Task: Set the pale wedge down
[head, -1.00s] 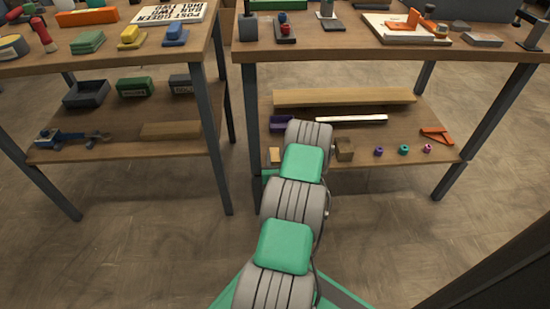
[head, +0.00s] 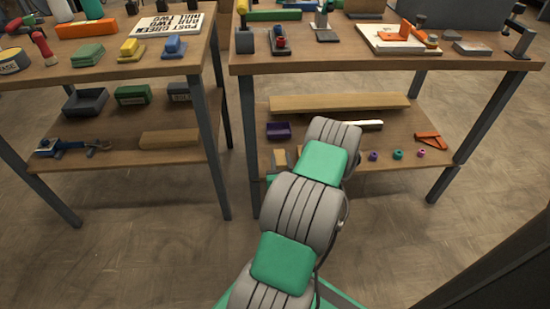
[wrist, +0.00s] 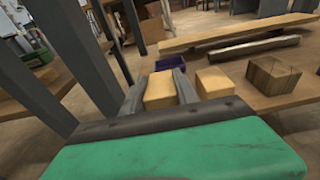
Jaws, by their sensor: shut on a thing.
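In the wrist view, my gripper (wrist: 162,88) is shut on a pale yellow-tan block, the pale wedge (wrist: 160,92), with one dark finger on each side. It is at the front left of the lower shelf. Whether the wedge's underside touches the shelf is hidden. A second pale block (wrist: 213,82) stands just right of the right finger, apart from the held one. In the head view, my arm hides much of this area. A pale piece (head: 280,158) shows left of the arm; I cannot tell which of the two it is.
A brown wooden block (wrist: 272,75) stands farther right. A purple bin (head: 278,130) and a long plank (head: 340,103) lie behind. Small coloured rings (head: 398,155) and an orange bracket (head: 430,140) lie on the shelf's right. Table legs (wrist: 98,60) stand close on the left.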

